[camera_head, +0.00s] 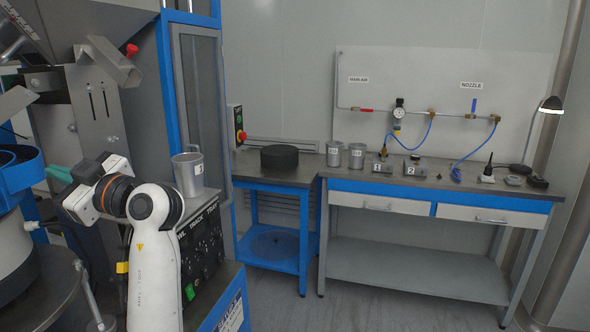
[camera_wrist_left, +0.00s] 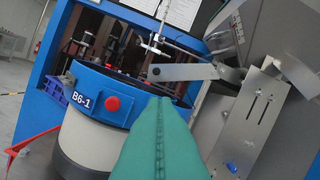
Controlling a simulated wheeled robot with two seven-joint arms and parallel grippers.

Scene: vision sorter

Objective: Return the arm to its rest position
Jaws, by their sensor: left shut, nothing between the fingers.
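My left arm (camera_head: 153,255), white with an orange ring at the wrist, rises from the bottom left of the head view. Its wrist is bent to the left. The teal fingers of my left gripper (camera_head: 60,174) point left, towards the blue feeder bowl (camera_head: 18,172). In the left wrist view the two teal fingers (camera_wrist_left: 160,104) lie together along one seam, shut and empty. Behind them stands the round blue-rimmed bowl marked B6-1 (camera_wrist_left: 100,100), with a red button. I cannot tell the exact gap to it. My right gripper is not in view.
A metal cup (camera_head: 188,174) stands on the control box (camera_head: 205,255) beside my arm. Grey machine panels (camera_head: 95,105) rise close behind the gripper. A workbench (camera_head: 440,190) with cups and fittings stands at the right. The floor before it is clear.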

